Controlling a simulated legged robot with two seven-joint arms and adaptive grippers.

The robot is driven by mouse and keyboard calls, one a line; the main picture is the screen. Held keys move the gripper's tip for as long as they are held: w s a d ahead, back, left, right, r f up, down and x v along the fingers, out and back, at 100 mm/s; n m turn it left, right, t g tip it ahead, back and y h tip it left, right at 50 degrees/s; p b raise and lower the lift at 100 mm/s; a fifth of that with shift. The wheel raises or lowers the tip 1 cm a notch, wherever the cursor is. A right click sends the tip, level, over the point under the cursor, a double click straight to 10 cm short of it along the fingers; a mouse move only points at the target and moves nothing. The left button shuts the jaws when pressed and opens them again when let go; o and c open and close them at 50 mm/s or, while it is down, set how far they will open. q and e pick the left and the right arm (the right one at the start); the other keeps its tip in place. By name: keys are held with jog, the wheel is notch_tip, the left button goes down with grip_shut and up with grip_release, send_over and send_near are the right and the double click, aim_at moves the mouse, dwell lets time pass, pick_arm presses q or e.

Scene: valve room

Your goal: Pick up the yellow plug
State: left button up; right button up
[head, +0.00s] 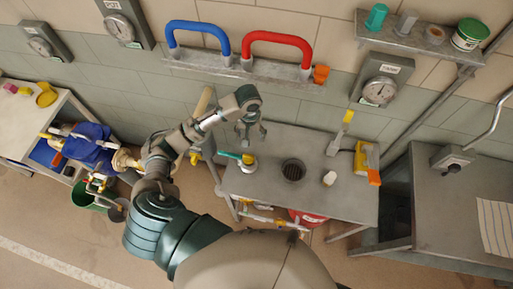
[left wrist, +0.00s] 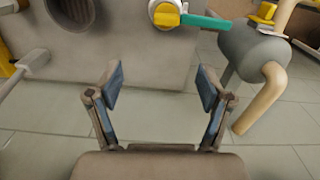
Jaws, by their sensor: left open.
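A small yellow piece (head: 248,158) on a pale round base, with a teal bar pointing left, is on the grey worktable near its left end; I take it for the yellow plug. In the left wrist view the yellow piece (left wrist: 166,15) shows at the top, beside the teal bar (left wrist: 205,22). My left gripper (head: 251,136) is above the table, a little beyond the plug in the head view. Its fingers (left wrist: 160,90) are spread apart with nothing between them, and the plug lies outside them. My right gripper is in neither view.
The grey worktable (head: 330,206) has a round dark drain (head: 293,170), a small white block (head: 329,178) and a yellow box (head: 367,157). Blue (head: 198,28) and red (head: 277,38) handles project from the wall behind. A bench (head: 445,205) stands right.

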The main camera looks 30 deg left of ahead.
pick_arm(q)
send_near(248, 155)
jog(key=shift+s+d+f, duration=0.15)
jog(key=shift+d+f, duration=0.05)
jog(key=shift+d, duration=0.2)
jog(key=f, duration=0.3)
jog(key=w+f, duration=0.1)
jog(key=f, duration=0.1)
jog(key=shift+a+f+p, duration=0.1)
jog(key=shift+a+p, duration=0.05)
jog(key=shift+p, duration=0.15)
jog(key=f, duration=0.2)
jog(key=s+f+p, duration=0.1)
jog(key=f, duration=0.1)
jog(key=shift+a, duration=0.15)
jog(key=shift+w+f, duration=0.15)
jog(key=shift+f, duration=0.45)
jog(key=c, duration=1.2)
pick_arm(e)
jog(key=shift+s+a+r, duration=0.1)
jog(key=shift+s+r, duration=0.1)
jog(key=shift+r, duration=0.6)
